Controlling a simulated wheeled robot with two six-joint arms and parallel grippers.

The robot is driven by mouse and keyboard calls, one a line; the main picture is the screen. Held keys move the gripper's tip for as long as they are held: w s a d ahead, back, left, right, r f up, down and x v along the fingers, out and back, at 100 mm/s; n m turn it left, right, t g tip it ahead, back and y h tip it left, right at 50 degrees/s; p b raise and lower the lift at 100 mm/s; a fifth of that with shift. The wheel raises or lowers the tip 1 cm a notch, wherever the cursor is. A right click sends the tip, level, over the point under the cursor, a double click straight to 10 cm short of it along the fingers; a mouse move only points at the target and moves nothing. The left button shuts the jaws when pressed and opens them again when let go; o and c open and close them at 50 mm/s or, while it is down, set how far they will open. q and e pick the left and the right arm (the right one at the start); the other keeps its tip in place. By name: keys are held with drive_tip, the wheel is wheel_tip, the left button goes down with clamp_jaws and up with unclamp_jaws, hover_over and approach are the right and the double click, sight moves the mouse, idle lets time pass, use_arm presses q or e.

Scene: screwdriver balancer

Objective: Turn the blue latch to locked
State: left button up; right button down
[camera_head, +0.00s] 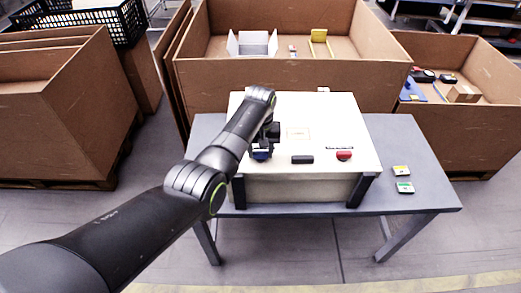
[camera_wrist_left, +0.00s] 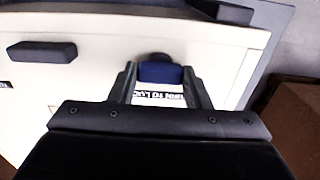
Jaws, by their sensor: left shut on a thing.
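A blue latch (camera_head: 261,154) sits near the front left of the white top of a box on the grey table. In the left wrist view the blue latch (camera_wrist_left: 160,73) is between the two fingers of my left gripper (camera_wrist_left: 161,85). My left gripper (camera_head: 262,150) is shut on it, reaching down from the left arm. Printed text on the white panel shows between the fingers, partly covered. The gripper hides much of the latch in the head view. My right gripper is not in view.
The white box (camera_head: 310,110) also bears a black handle (camera_head: 302,160) and a red knob (camera_head: 344,155). Two small labelled pieces lie on the grey table (camera_head: 420,160) at right. Large brown bins (camera_head: 290,75) stand behind and at both sides.

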use_arm(q)
drive_tip(key=shift+m, duration=0.3)
drive_tip(key=m+p, duration=0.1)
drive_tip(key=m, duration=0.2)
drive_tip(key=shift+r+p, duration=0.1)
drive_tip(key=shift+p, duration=0.2)
drive_tip(key=m+p, duration=0.1)
drive_tip(key=m, duration=0.3)
drive_tip(key=m+p, duration=0.1)
drive_tip(key=m, duration=0.4)
drive_tip(key=shift+m, duration=0.4)
drive_tip(key=shift+m+p, duration=0.3)
drive_tip(key=shift+m, duration=2)
drive_tip(key=o, duration=1)
